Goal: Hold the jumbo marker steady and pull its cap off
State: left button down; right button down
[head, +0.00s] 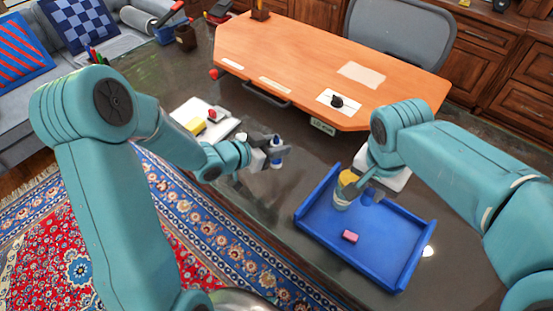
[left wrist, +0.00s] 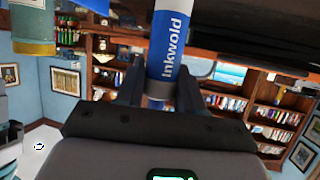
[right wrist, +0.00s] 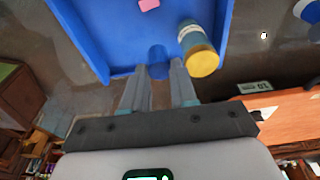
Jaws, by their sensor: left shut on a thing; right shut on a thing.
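The jumbo marker (head: 276,160) is blue and white and stands roughly upright in my left gripper (head: 277,152). The left wrist view shows its blue "Inkwold" barrel (left wrist: 170,45) between the two fingers; its upper end is cut off there. My right gripper (head: 366,185) is well to the right, over the blue tray (head: 318,223). It is shut on a short dark blue cylinder, which looks like the marker's cap (head: 369,194), apart from the marker. The cap also shows between the fingertips in the right wrist view (right wrist: 158,61).
A yellow-lidded jar (head: 343,194) stands in the tray close beside my right gripper. A pink eraser (head: 350,236) lies in the tray. A white board (head: 213,128) with a yellow block is behind my left gripper. Dark table between the grippers is clear.

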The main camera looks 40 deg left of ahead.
pick_arm(q)
jog(key=shift+w+f, duration=0.1)
jog(key=shift+f, duration=0.4)
notch_tip(320, 180, down, 3)
jog(key=shift+f, duration=0.35)
jog(key=shift+d, duration=0.1)
jog(key=shift+f+b, duration=0.15)
jog(key=shift+b, duration=0.3)
jog(key=c, duration=0.7)
grip_release()
